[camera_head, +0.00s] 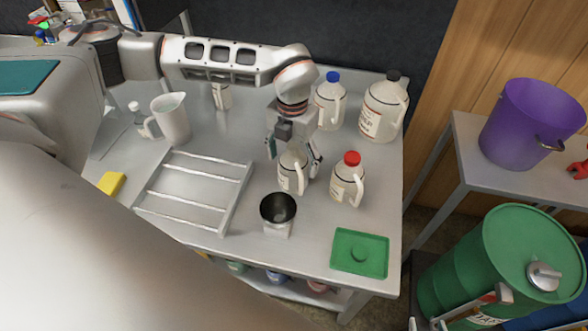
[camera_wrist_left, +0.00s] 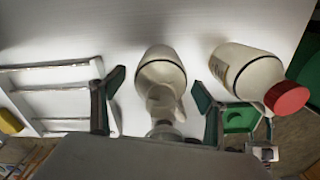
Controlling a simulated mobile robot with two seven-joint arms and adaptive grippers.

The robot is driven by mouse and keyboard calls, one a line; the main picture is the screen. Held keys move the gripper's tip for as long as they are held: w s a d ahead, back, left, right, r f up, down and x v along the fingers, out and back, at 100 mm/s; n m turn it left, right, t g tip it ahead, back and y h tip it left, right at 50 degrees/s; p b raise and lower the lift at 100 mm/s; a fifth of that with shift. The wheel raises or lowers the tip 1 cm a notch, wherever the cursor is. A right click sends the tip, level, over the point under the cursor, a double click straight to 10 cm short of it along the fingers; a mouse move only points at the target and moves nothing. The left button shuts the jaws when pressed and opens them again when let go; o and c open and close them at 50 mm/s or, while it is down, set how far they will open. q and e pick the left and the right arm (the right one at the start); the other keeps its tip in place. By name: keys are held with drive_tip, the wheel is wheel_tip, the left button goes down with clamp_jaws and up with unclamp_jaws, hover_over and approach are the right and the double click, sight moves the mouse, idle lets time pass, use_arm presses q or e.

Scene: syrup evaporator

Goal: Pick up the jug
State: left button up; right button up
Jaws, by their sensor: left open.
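Several cream jugs stand on the metal table. One jug (camera_head: 291,181) is directly below my left gripper (camera_head: 294,160), which is open and points down over it. In the left wrist view this jug (camera_wrist_left: 160,72) lies between the two spread green-padded fingers of the left gripper (camera_wrist_left: 158,82), with a gap on each side. A red-capped jug (camera_head: 346,184) stands just to its right, outside the fingers, and also shows in the wrist view (camera_wrist_left: 248,75). A blue-capped jug (camera_head: 330,107) and a larger black-capped jug (camera_head: 381,112) stand behind. My right gripper is not in view.
A slatted metal rack (camera_head: 192,191) lies left of the jug. A dark-mouthed cup (camera_head: 278,208) stands in front, with a green tray (camera_head: 344,262) to the right. A pale pitcher (camera_head: 171,118) stands farther left. A purple bucket (camera_head: 528,118) and green drum (camera_head: 470,255) are off the table.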

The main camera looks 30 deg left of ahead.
use_arm(q)
drive_tip(key=shift+f, duration=0.95)
drive_tip(key=c, duration=1.2)
